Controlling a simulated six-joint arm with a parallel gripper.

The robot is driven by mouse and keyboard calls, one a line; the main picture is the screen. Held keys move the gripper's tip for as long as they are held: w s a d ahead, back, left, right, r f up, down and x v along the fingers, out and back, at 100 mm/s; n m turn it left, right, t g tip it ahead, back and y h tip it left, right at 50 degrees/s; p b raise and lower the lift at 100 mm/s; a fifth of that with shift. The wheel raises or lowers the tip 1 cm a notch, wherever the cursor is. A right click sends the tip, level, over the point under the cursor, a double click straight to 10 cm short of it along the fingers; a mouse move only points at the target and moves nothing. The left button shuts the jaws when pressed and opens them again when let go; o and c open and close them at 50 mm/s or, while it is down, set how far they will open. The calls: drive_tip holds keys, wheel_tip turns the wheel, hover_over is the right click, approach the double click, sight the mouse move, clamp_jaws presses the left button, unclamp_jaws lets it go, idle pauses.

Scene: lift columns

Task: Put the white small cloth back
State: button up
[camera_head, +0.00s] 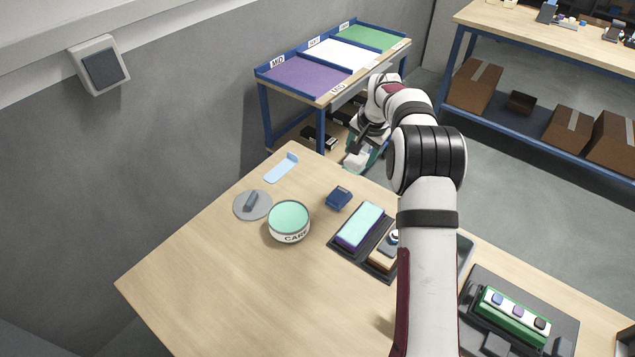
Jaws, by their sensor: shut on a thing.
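My gripper (363,151) is beyond the far right edge of the wooden table, pointing down, partly hidden by my own arm. It is shut on a small white thing (356,159), which looks like the white small cloth. Its outline is small, and some teal shows beside it. A blue-framed stand (318,92) behind has a purple, a white and a green section side by side, with labels along its edges. The white section (340,54) lies in the middle. My gripper is in front of and below the stand's top in the picture.
The table holds a round tin (289,229) with a teal top, a grey disc (240,206), a light blue scoop (282,168), a dark blue block (339,197) and a dark tray (339,243). A green box (512,325) sits at right. A workbench (540,35) stands behind. The table's left front is clear.

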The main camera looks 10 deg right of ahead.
drive_tip(key=w+a+f, duration=0.2)
drive_tip(key=a, duration=0.1)
drive_tip(key=w+a+f, duration=0.2)
drive_tip(key=a, duration=0.1)
drive_tip(key=w+a+f, duration=0.1)
drive_tip(key=a+f, duration=0.2)
drive_tip(key=a, duration=0.1)
drive_tip(key=shift+w+a, duration=0.1)
drive_tip(key=shift+w, duration=0.3)
drive_tip(key=shift+f, duration=2)
drive_tip(key=o, duration=1.5)
drive_tip(key=shift+f, duration=0.1)
drive_tip(key=shift+c, duration=0.2)
